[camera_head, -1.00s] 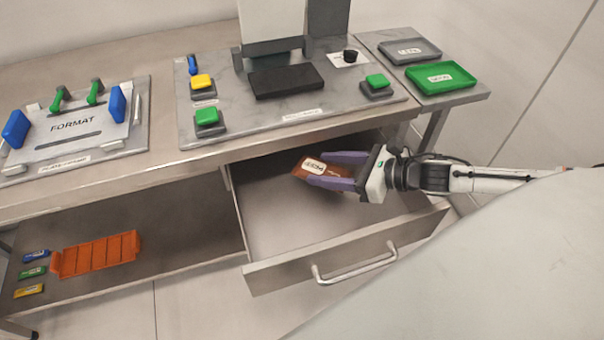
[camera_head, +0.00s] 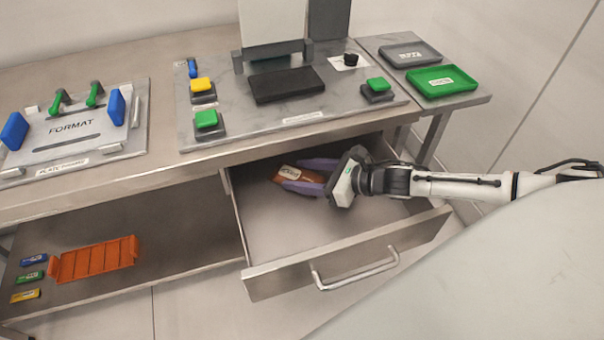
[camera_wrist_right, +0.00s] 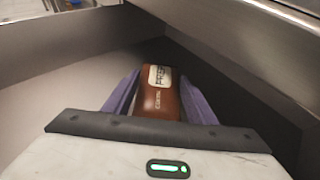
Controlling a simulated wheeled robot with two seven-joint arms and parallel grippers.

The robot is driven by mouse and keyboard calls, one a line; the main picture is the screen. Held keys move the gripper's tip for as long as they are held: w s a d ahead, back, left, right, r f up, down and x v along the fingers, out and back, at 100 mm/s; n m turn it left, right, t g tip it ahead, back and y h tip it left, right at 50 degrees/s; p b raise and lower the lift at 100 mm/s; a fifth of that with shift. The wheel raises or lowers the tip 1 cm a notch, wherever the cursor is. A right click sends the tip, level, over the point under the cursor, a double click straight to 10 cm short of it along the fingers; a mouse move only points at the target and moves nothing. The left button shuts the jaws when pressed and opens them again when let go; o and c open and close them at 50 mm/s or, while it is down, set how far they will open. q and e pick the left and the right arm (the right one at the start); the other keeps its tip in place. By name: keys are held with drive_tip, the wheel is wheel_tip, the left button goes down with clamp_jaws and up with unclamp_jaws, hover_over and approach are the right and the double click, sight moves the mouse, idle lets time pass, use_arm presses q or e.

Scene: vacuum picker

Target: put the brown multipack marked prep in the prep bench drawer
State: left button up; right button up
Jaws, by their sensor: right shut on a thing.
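The brown multipack (camera_head: 290,174) with a white label is between the purple fingers of my right gripper (camera_head: 306,177), inside the open drawer (camera_head: 290,226). The right gripper is shut on it. In the right wrist view the multipack (camera_wrist_right: 158,95) shows its label, which reads like "PREP", with a finger along each side. The drawer is pulled out below the bench, and the multipack is toward its back. Whether the multipack touches the drawer floor is hard to tell. My left gripper is not in view.
The bench edge (camera_head: 200,158) overhangs the back of the drawer. The drawer front has a bar handle (camera_head: 355,268). An orange rack (camera_head: 95,259) and several small coloured packs lie on the lower shelf at left. Grey and green trays (camera_head: 442,82) sit at the right. The drawer's front area is empty.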

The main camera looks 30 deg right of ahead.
drive_tip(key=o, duration=1.2)
drive_tip(key=shift+c, duration=0.2)
drive_tip(key=shift+s+d, duration=0.1)
drive_tip(key=shift+p+v, duration=0.45)
drive_tip(key=shift+v, duration=3.2)
